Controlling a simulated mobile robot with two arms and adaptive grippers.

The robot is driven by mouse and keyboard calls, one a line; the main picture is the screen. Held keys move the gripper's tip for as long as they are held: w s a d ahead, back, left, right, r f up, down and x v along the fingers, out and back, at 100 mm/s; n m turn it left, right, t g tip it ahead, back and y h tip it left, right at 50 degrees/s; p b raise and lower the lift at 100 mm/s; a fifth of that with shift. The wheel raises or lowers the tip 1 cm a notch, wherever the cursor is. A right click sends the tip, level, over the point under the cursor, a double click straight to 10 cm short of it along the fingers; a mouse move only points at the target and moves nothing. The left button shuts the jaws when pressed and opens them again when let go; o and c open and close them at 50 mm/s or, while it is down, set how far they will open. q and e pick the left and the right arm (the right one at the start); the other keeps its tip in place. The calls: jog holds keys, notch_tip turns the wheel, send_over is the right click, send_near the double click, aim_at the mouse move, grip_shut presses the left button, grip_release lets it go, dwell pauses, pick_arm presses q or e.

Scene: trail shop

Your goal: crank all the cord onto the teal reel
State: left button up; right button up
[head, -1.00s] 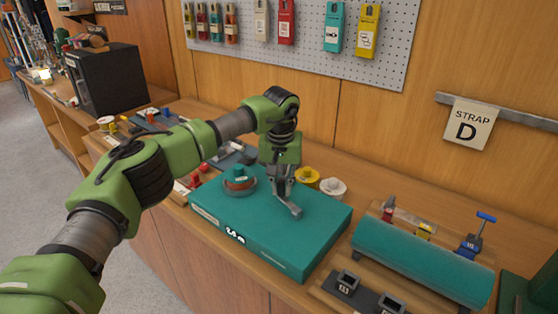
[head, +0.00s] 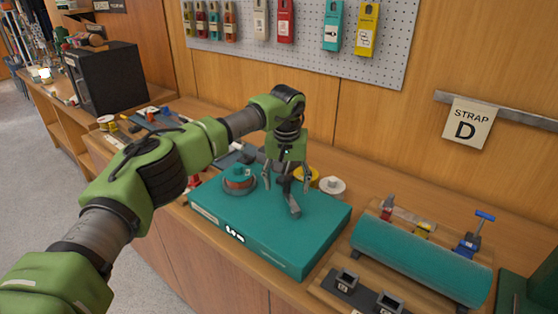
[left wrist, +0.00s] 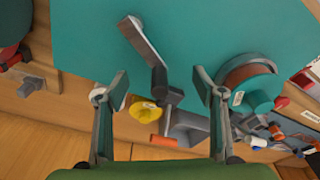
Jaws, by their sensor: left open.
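The teal reel (head: 238,171) sits on the left part of a flat teal box (head: 310,235), with red-orange cord around it. In the left wrist view the reel (left wrist: 262,100) is right of my fingers. A grey crank (head: 293,205) stands on the box; its arm shows in the left wrist view (left wrist: 143,42). My left gripper (head: 288,186) is open over the crank, its fingers apart on either side of the crank's near end. I cannot tell whether they touch it. My right gripper is not in view.
Yellow (head: 307,176) and white (head: 332,187) spools stand behind the box. A teal roll (head: 425,260) on a wooden stand with small clamps lies to the right. A black cabinet (head: 105,78) stands far left. A pegboard (head: 300,55) hangs behind.

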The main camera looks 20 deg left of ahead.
pick_arm(q)
jog(key=shift+r, duration=0.1)
jog(key=shift+r+p, duration=2.6)
jog(key=shift+r, duration=0.9)
jog(key=shift+f, duration=0.1)
